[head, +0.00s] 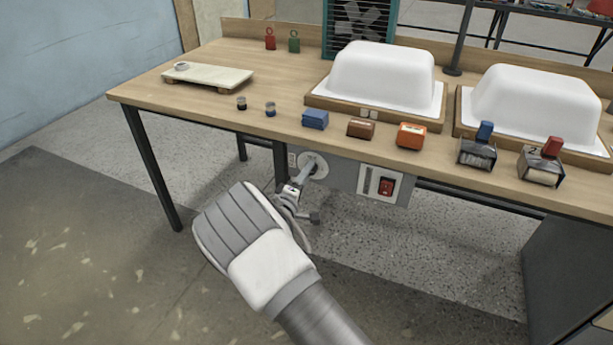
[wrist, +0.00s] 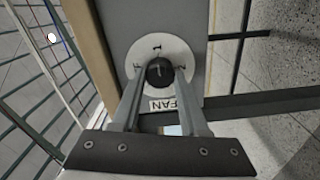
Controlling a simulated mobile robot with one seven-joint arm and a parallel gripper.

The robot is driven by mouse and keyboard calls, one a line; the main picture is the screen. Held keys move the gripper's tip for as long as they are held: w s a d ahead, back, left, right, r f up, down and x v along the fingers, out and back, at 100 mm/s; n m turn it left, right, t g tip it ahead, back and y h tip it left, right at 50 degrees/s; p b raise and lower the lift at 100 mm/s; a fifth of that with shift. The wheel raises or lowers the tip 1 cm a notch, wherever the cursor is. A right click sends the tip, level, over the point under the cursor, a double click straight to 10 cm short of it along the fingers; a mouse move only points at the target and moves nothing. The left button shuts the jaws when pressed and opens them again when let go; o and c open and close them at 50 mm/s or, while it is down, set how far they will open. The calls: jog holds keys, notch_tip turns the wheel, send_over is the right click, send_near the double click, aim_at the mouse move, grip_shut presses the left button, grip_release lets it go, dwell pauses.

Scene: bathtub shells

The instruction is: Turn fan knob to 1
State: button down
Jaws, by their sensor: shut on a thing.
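The fan knob (wrist: 160,72) is a black round knob on a white dial plate (wrist: 158,50) under the table's front edge. The dial has a "1" mark at its top in the wrist view and further marks at the sides. A FAN label (wrist: 162,105) sits below the knob in that view. My gripper (wrist: 158,80) is shut on the knob, one finger on each side. In the head view my gripper (head: 308,171) reaches the white dial (head: 318,160) and covers the knob. A faint light line shows on the knob; its exact setting is hard to tell.
A red switch (head: 387,186) is on the panel right of the dial. The wooden table (head: 215,115) above carries two white tub shells (head: 380,72), several small blocks and stamps along its front edge, and a teal fan (head: 348,45) behind. The floor left of my arm is clear.

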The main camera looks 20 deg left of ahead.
dwell(0.4)
jog(key=shift+c, duration=2.1)
grip_release()
jog(key=s+a+p, duration=0.1)
jog(key=s+p, duration=0.2)
jog(key=s, duration=1.4)
jog(key=shift+s+a+p, duration=0.2)
jog(key=shift+s+p, duration=0.05)
jog(key=shift+p, duration=0.15)
jog(key=shift+w+d+r, duration=0.1)
